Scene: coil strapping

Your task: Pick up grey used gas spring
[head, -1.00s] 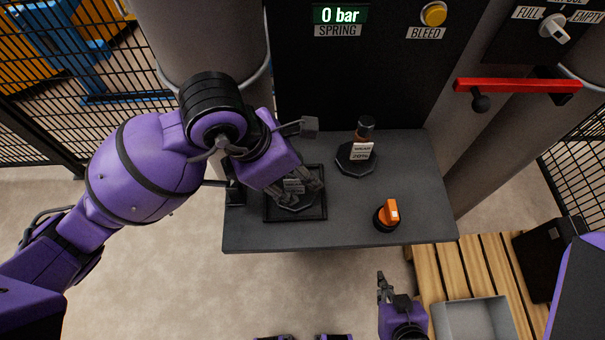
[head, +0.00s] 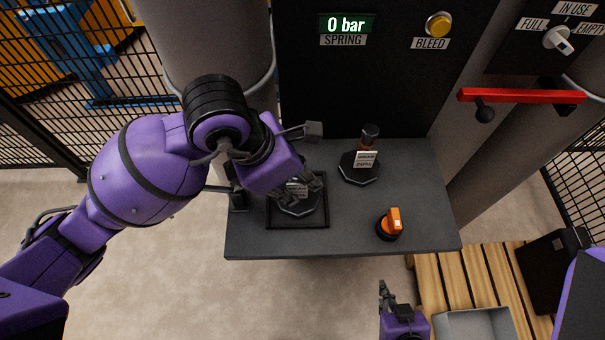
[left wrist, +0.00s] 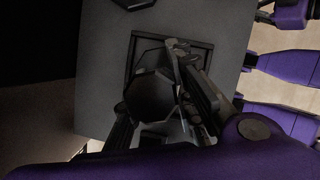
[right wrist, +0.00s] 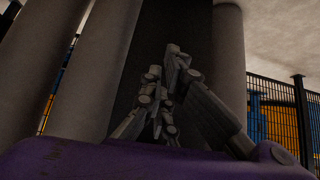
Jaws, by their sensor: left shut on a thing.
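The grey used gas spring (head: 299,208) has a dark octagonal base and a pale label. It stands in the black square tray on the bench, partly hidden by my left gripper. My left gripper (head: 300,188) comes down over it with its fingers shut on its upper part. In the left wrist view the spring (left wrist: 151,96) shows as a dark faceted body between the fingers (left wrist: 158,110). My right gripper (head: 386,292) is off the front edge of the bench, with its fingers together and empty; they also show in the right wrist view (right wrist: 165,75).
A second labelled spring with an octagonal base (head: 360,168) stands right of the tray (head: 285,225). An orange-handled knob (head: 391,224) is near the bench's front right. A panel with "0 bar" display (head: 346,25) and red lever (head: 520,96) stand behind. A grey bin (head: 475,323) sits on the pallet.

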